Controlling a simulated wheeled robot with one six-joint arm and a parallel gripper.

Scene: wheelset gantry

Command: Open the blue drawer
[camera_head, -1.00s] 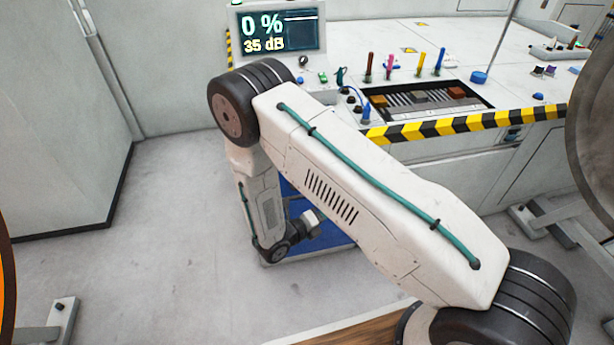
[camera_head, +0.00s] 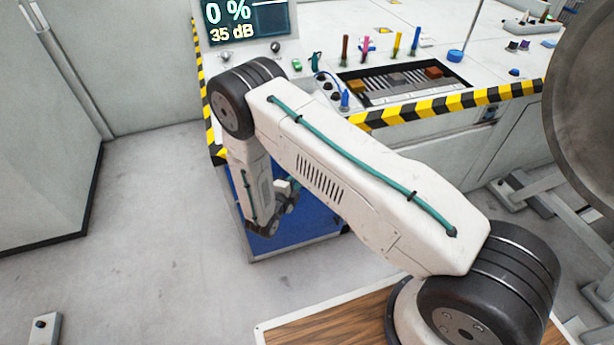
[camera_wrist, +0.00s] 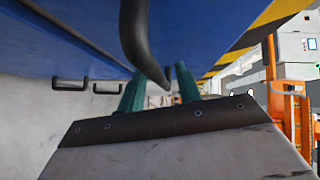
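The blue drawer (camera_head: 305,232) shows its blue front low under the console in the head view, partly behind my arm. In the wrist view its blue surface (camera_wrist: 75,30) fills the top of the picture. A dark curved handle (camera_wrist: 134,35) comes down from the top edge to between my fingertips. My gripper (camera_wrist: 160,71) has two teal fingers apart, one to each side of the handle's far end. A gap shows beside the handle, and I cannot tell whether either finger touches it.
The console has a yellow-black striped edge (camera_head: 440,106) and a screen (camera_head: 245,20) reading 0 % and 35 dB. A large grey wheel (camera_head: 585,100) stands at the right. The wrist view shows an orange post (camera_wrist: 290,115) at the right.

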